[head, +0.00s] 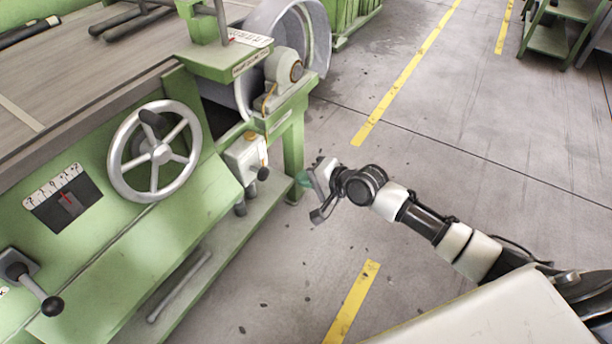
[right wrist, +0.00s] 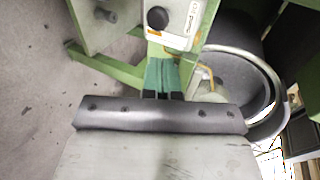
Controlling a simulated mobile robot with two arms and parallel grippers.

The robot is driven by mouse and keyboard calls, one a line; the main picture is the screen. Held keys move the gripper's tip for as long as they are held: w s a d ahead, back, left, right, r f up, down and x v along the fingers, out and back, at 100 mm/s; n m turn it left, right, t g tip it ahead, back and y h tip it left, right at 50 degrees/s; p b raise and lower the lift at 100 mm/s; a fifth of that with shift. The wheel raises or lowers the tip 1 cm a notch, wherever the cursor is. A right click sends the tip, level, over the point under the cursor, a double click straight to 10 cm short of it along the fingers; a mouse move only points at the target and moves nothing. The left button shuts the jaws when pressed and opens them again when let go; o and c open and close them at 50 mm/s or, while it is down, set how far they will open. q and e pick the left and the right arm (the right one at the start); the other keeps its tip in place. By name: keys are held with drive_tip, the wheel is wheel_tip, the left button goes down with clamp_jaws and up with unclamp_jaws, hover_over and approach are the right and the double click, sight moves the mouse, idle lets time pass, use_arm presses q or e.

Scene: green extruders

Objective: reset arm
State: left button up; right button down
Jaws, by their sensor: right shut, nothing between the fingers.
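My right arm comes in from the lower right of the head view, and its right gripper (head: 304,180) hangs over the floor just right of the green machine. In the right wrist view the teal fingertips (right wrist: 161,76) of this gripper lie together, shut with nothing between them. My left gripper is in neither view.
The green machine (head: 225,205) fills the left, with a grey handwheel (head: 155,151), a black-knobbed lever (head: 38,290) and a white control box (head: 246,160) near the gripper. A large grey drum (head: 312,35) stands behind.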

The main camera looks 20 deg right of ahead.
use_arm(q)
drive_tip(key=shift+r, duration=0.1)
use_arm(e)
drive_tip(key=shift+s+f, duration=0.1)
idle(0.5)
